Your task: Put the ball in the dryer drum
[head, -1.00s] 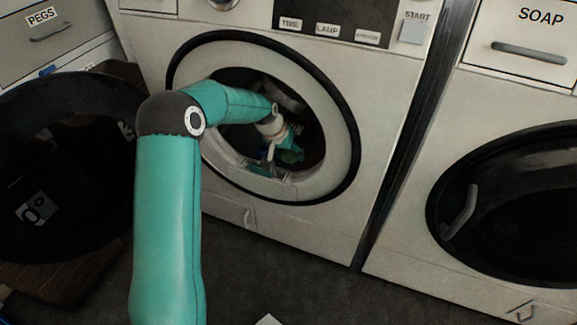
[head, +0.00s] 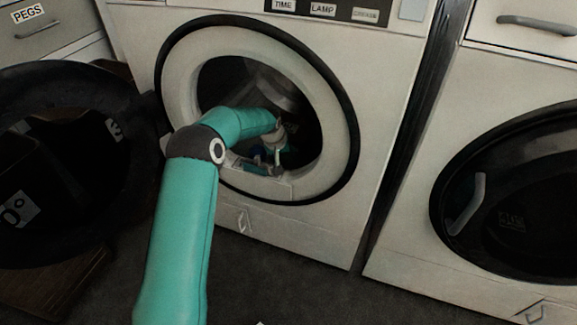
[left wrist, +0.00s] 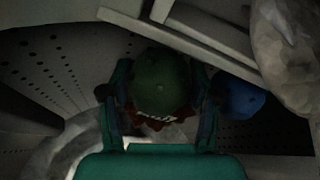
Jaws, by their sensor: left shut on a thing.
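The dryer drum (head: 222,82) is the dark round opening in the middle machine. My left arm reaches through that opening, and my left gripper (head: 275,163) is inside, low in the mouth. In the left wrist view my left gripper (left wrist: 162,75) is shut on a dark green round thing (left wrist: 160,75), with a finger on either side. It has white lettering and a reddish part below, and looks like the ball. The perforated drum wall (left wrist: 45,85) surrounds it. My right gripper is not in view.
The black round door (head: 120,235) stands open to the left. A blue round thing (left wrist: 240,97) lies right of the gripper, beside a pale crumpled thing (left wrist: 285,50). A pale ribbed bar (left wrist: 185,40) crosses above. Another machine with a closed dark door (head: 515,210) stands right.

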